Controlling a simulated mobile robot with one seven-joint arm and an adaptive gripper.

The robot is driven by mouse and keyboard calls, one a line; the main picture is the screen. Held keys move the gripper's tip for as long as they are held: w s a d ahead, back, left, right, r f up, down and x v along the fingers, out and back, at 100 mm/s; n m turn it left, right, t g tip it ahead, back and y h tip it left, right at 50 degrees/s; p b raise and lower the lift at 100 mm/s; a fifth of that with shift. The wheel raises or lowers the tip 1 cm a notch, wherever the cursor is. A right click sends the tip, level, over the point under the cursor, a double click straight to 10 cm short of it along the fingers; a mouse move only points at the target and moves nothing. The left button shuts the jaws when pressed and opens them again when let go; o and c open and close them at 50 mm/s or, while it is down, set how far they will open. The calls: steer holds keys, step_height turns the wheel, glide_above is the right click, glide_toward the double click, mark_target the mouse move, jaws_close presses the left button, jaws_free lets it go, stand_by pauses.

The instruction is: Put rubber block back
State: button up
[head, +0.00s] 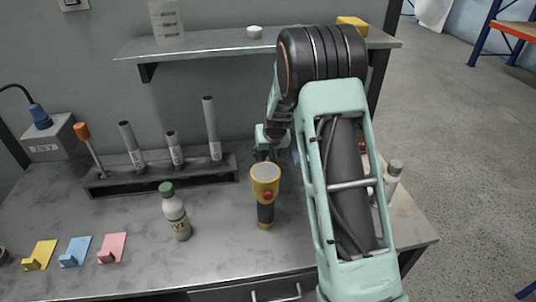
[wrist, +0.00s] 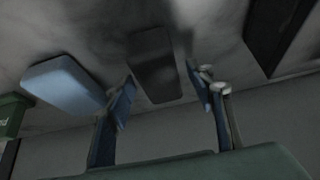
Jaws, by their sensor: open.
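A dark grey block with rounded corners (wrist: 155,68), probably the rubber block, lies on the grey worktop in the wrist view. My gripper (wrist: 163,90) is open, with one finger on each side of the near part of this block. I cannot tell whether the fingers touch it. A pale blue block (wrist: 66,86) lies to its left, beside the left finger. In the head view my gripper (head: 266,152) is low over the back of the worktop, behind the yellow flashlight. The dark block is hidden there.
The yellow flashlight (head: 264,193) and a green-capped bottle (head: 175,216) stand in front. A black rack (head: 160,175) holds several upright tools at left. A shelf (head: 215,46) hangs above. A white bottle (head: 392,179) stands right of my arm. A green box (wrist: 10,115) edges the wrist view.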

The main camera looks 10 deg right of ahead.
steer(key=v, duration=1.1)
steer(key=shift+s+r+b, duration=0.15)
steer(key=shift+r+b, duration=0.15)
